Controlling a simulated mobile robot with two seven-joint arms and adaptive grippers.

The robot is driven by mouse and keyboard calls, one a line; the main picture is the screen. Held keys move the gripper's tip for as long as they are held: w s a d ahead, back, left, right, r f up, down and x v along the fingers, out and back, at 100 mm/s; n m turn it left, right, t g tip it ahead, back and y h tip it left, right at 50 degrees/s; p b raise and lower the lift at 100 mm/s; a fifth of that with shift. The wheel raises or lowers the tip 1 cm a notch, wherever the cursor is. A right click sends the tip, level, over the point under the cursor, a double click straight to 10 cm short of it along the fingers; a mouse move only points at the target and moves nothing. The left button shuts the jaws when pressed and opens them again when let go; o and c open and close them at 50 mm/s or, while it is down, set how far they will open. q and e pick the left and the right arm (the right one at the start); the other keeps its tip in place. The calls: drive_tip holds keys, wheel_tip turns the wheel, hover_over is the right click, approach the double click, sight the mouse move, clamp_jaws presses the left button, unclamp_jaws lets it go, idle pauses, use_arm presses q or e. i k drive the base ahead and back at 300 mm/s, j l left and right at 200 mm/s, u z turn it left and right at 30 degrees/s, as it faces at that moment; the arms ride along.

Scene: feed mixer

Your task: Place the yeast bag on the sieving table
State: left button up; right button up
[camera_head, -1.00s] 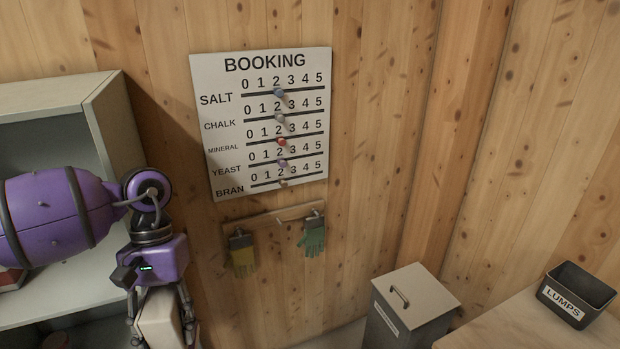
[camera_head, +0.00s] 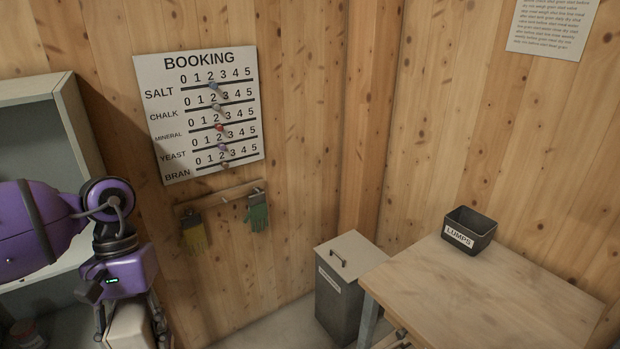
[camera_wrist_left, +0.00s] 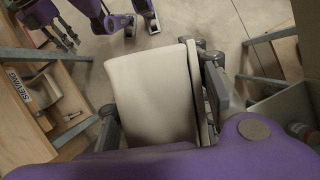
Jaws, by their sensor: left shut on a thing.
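My left gripper (camera_head: 130,322) is shut on a cream bag (camera_wrist_left: 152,98), with one finger on each side of it in the left wrist view. In the head view only the bag's upper part (camera_head: 130,334) shows, at the lower left edge. No label is readable on it. A wooden table (camera_head: 480,300) stands at the lower right of the head view, apart from the bag. A "SIEVING" label (camera_wrist_left: 19,86) is on a wooden edge at the left of the wrist view. Purple parts with dark fingers, seemingly my right gripper (camera_wrist_left: 58,36), show at the upper left there; their opening is unclear.
A black "LUMPS" box (camera_head: 469,231) stands at the table's back corner. A grey lidded bin (camera_head: 345,290) is left of the table. Grey shelving (camera_head: 70,130) is behind my left arm. A booking board (camera_head: 200,115) and gloves (camera_head: 258,214) hang on the wall. The table's middle is clear.

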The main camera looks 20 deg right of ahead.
sight(474, 285)
drive_tip(key=z, duration=2.85)
drive_tip(key=j+z, duration=0.2)
drive_tip(key=z, duration=0.2)
drive_tip(key=i+j+z, duration=0.1)
drive_tip(key=j+z, duration=0.15)
drive_tip(key=z, duration=0.15)
drive_tip(key=j, duration=1.85)
